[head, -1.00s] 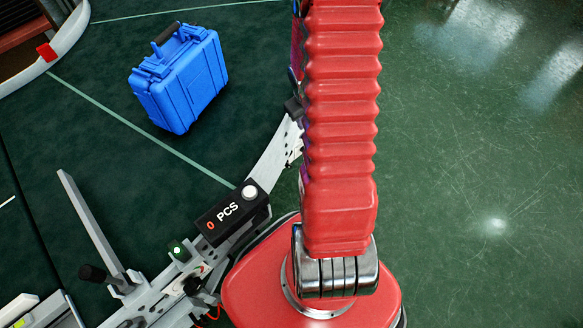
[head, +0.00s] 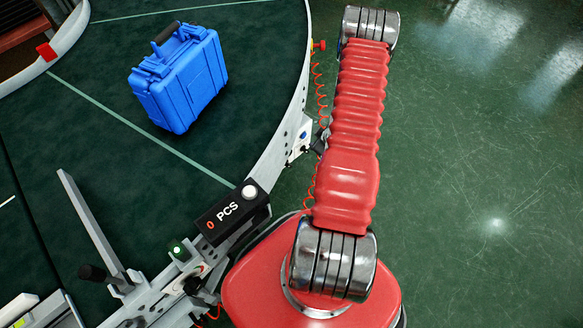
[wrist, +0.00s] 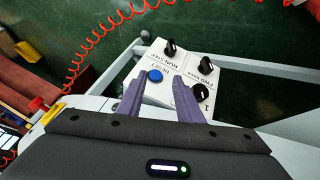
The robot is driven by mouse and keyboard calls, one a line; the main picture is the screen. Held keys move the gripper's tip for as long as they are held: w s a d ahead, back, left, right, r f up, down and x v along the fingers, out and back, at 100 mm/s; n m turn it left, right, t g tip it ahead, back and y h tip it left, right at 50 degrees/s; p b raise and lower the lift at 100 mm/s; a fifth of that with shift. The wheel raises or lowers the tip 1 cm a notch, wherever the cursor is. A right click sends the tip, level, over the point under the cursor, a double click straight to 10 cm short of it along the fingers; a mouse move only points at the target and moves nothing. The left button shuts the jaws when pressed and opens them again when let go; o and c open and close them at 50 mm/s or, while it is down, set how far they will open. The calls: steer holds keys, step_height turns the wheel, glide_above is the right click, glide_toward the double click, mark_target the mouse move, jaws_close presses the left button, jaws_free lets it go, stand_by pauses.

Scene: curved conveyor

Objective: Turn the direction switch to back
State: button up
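The control panel (wrist: 158,92) is white, with black knobs and a blue button (wrist: 154,76). The knob with what looks like a FWD/BACK label, the direction switch (wrist: 205,65), is at the panel's upper right in the wrist view. Its exact setting is too small to tell. My gripper (wrist: 159,92) has two purple fingers spread apart, with nothing between them. The fingers point toward the panel, with the direction switch beyond and to the right of the right fingertip. In the head view the panel (head: 300,138) sits on the conveyor's outer side, and my arm hides the fingers.
Another knob (wrist: 170,47) lies to the left of the direction switch, and one (wrist: 201,92) lies nearer the right finger. A blue case (head: 180,80) stands on the curved conveyor (head: 110,170). A PCS counter (head: 232,212) and red coiled cable (head: 318,85) are nearby.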

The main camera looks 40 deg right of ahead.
steer(key=s+a+f+n+t, duration=0.1)
steer(key=s+a+f+t, duration=0.2)
steer(key=f, duration=0.6)
steer(key=t, duration=0.5)
glide_toward(290, 167)
steer(key=r+v, duration=0.1)
steer(key=v, duration=0.4)
steer(key=shift+w+a+n, duration=0.15)
steer(key=shift+w+n, duration=0.05)
steer(key=shift+n, duration=0.1)
steer(key=shift+w+f, duration=0.1)
steer(key=shift+w, duration=0.05)
steer(key=shift+f+x, duration=0.15)
steer(key=shift+x, duration=3.25)
steer(key=shift+f+x, duration=0.1)
steer(key=shift+x, duration=3.3)
jaws_close()
